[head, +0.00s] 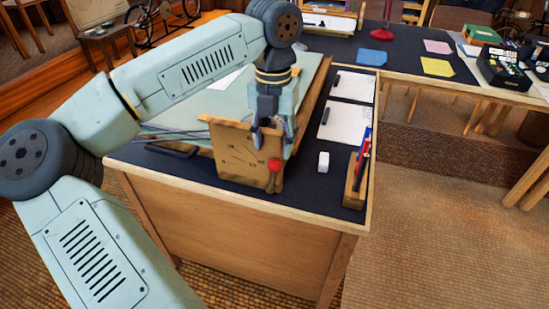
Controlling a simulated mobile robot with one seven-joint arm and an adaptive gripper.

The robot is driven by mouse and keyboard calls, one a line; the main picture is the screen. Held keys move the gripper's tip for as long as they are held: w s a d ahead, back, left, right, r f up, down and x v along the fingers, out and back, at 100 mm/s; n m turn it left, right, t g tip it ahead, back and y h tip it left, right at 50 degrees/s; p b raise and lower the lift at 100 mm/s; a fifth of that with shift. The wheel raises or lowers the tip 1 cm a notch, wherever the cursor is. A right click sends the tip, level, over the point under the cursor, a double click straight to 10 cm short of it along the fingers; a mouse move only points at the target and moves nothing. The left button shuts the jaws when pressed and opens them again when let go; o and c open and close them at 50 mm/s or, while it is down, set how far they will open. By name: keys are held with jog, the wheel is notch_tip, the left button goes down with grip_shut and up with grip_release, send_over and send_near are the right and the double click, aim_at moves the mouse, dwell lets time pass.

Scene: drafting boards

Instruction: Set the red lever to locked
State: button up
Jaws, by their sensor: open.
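The red lever (274,165) shows as a round red knob on the right part of an upright wooden panel (230,150). The panel stands at the front of the dark desk top and bears printed scale lines and small marks that are too small to read. Which marked setting the lever is at, I cannot tell. My gripper (273,139) points down just above the knob, at the panel's upper right edge. Its fingers are apart and nothing shows between them. The knob appears below the fingertips; whether they touch it is unclear.
A small white block (323,162) and a wooden holder with pens (355,185) stand right of the panel. White sheets (343,125) lie behind them. A tilted drafting board (205,105) is behind the panel. The dark desk top between panel and block is clear.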

aim_at(274, 162)
notch_tip(274, 162, down, 6)
jog(key=shift+d+p, duration=0.1)
jog(key=shift+p, duration=0.35)
jog(key=shift+c, duration=0.2)
grip_shut()
dwell(0.5)
